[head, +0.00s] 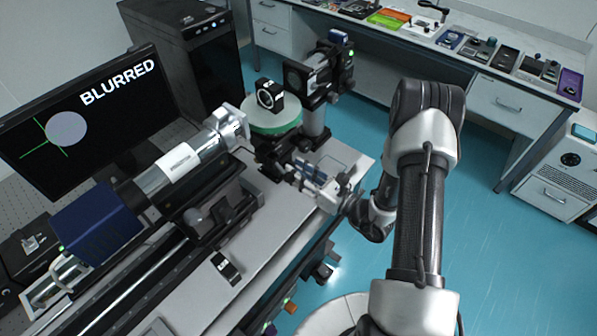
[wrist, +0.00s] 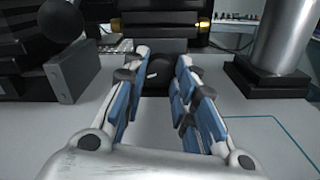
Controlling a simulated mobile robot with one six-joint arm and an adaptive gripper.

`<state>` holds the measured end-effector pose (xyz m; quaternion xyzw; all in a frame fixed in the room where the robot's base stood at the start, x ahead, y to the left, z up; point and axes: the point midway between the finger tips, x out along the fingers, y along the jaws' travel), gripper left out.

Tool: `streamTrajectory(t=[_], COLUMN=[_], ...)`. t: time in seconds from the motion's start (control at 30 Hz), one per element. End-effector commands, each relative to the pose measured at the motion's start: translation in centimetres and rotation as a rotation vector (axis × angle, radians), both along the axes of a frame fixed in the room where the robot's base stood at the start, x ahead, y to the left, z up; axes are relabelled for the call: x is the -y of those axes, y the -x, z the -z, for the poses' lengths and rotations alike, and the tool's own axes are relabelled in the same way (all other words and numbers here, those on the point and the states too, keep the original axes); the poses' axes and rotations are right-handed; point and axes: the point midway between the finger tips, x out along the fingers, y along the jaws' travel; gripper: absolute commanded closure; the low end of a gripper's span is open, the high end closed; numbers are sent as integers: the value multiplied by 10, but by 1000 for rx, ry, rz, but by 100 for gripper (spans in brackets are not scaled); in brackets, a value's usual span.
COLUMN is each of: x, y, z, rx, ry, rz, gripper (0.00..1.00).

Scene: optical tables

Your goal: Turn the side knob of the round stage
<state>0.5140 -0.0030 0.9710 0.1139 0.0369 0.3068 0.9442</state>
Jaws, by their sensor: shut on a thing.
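My gripper (head: 290,166) reaches in low from the right, in front of the stage. In the wrist view my gripper (wrist: 162,74) has its blue-padded fingers on both sides of a small black part, the side knob (wrist: 163,72), and is shut on it. The fingers hide most of the knob in the head view. The stage's top is not clear in the wrist view.
A monitor (head: 85,125) reads "BLURRED" and shows a grey disc with green lines. A metal post (wrist: 282,40) on a black base stands close to the right of my fingers. The table's front right is bare.

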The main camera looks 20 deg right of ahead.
Motion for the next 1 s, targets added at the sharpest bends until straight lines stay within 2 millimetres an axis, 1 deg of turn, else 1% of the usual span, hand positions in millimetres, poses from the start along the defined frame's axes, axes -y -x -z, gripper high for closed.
streamTrajectory(t=[0.03,0.17,0.37,0.53,0.77,1.0], x=[0,0,0,0,0,1], y=[0,0,0,0,0,0], z=[0,0,1,1,2,3], rx=[0,-1,8,42,137,269], ry=[0,1,13,59,190,374], rz=[0,0,0,0,0,0], gripper=[90,98,98,98,98,98])
